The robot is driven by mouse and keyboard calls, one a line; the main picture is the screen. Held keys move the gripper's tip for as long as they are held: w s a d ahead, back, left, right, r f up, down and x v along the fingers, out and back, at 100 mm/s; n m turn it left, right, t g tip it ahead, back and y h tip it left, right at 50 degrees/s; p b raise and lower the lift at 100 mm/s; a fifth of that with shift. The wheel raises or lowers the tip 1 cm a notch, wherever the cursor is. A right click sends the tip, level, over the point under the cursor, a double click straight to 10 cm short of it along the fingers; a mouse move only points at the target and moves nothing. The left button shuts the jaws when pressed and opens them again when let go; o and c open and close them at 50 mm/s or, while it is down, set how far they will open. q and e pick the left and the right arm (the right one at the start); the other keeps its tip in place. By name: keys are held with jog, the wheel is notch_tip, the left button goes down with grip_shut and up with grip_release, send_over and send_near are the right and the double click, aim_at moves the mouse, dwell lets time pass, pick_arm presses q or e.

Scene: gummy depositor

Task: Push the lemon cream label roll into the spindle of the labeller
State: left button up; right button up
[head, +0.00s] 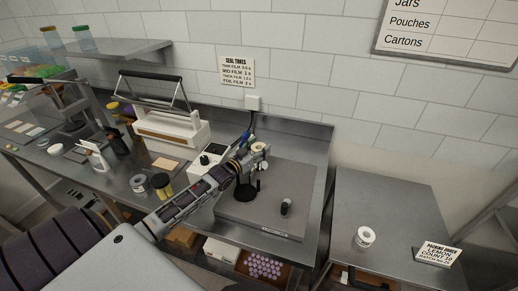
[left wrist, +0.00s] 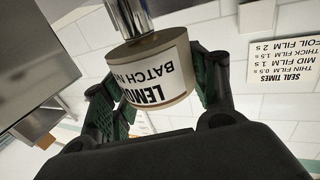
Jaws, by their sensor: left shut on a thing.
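The lemon cream label roll (left wrist: 160,75) is a cream roll with "LEMON" and "BATCH" in black print. My left gripper (left wrist: 155,95) is shut on it, with green pads at both sides. A chrome spindle (left wrist: 128,18) meets the roll's far end in the left wrist view; how deep it goes in is hidden. In the head view the roll (head: 258,148) shows small at my left gripper (head: 252,158), above the labeller. The labeller (head: 305,190) has a grey base plate, with a black round foot and a small dark knob on it. My right gripper is not in view.
Another white roll (head: 365,237) stands on the right-hand table beside an order card (head: 437,254). A white sealer (head: 170,128), a control box (head: 208,160) and jars (head: 163,188) stand left of the labeller. A seal times sign (head: 237,71) hangs on the wall.

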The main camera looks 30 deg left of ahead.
pick_arm(q)
jog(key=shift+d+p, duration=0.15)
jog(key=shift+p, duration=0.15)
dwell(0.6)
jog(key=shift+f+b, duration=0.45)
jog(key=shift+f, duration=0.25)
dwell(0.4)
